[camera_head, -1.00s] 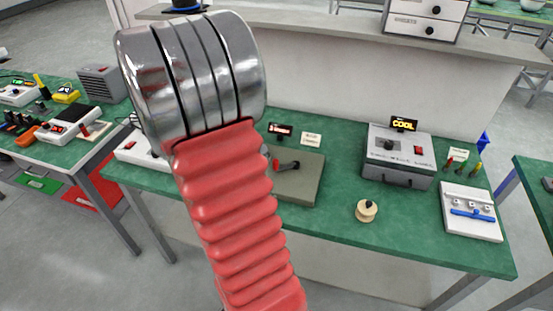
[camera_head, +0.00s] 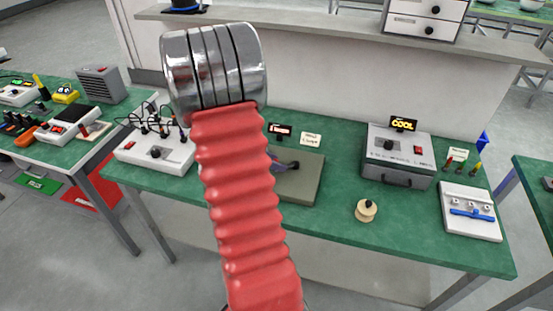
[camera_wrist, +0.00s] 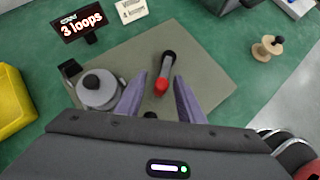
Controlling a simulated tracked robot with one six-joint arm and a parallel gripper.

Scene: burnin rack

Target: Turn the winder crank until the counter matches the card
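The winder (camera_wrist: 205,65) is a grey-green plate on the green bench; it also shows in the head view (camera_head: 303,186), partly behind my arm. Its crank (camera_wrist: 166,68) has a black end and a red end. A grey round drum (camera_wrist: 98,92) with a black top stands left of the crank. The counter (camera_wrist: 82,25) reads "3 loops". The card (camera_wrist: 131,10) behind it appears to read 4 loops. My gripper (camera_wrist: 158,80) is open, its purple fingers on either side of the crank's red end in the picture. I cannot tell whether they touch it.
A wooden spool (camera_head: 366,211) stands right of the winder. A grey box (camera_head: 399,155) with a "COOL" display is at the back right, and a white panel (camera_head: 471,224) with a blue bar lies farther right. A white box with wires (camera_head: 155,150) stands on the left.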

